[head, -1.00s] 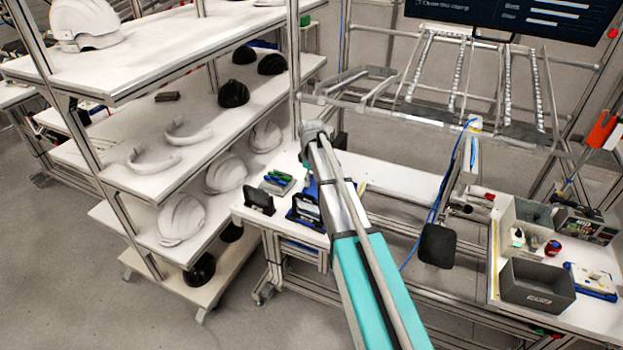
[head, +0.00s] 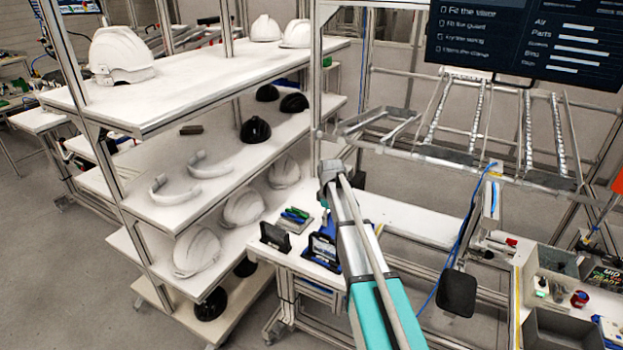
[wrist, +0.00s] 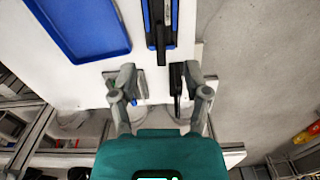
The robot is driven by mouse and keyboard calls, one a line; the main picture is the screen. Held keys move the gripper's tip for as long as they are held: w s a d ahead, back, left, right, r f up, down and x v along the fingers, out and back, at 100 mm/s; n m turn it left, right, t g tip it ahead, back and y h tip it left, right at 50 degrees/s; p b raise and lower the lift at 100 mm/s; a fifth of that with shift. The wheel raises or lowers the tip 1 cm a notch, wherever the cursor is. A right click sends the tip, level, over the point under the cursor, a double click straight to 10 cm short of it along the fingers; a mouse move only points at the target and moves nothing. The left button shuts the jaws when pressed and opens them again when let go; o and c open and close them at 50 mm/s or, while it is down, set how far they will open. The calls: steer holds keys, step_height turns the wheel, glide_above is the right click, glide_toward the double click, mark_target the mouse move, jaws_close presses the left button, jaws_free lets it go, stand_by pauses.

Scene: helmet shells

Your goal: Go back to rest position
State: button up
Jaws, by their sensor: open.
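My gripper shows in the wrist view (wrist: 160,85) with its two grey fingers spread apart and nothing between them. It is above the white workbench, close to its edge. In the head view my teal and grey arm reaches up from the bottom, and its far end is over the left part of the workbench (head: 395,212). The fingers are hidden there behind the arm.
A shelf rack (head: 150,108) on the left holds white helmets (head: 121,53), dark shells (head: 256,131) and curved white parts. A blue tray (wrist: 80,28) lies on the bench. Dark holders (head: 275,236) stand left of my arm. A grey bin (head: 560,328) is at right. A screen (head: 530,40) hangs above.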

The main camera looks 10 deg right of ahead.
steer(key=s+f+m+b, duration=0.1)
steer(key=s+m, duration=0.9)
steer(key=s, duration=1.8)
steer(key=shift+s+a+f, duration=0.2)
steer(key=shift+s, duration=0.05)
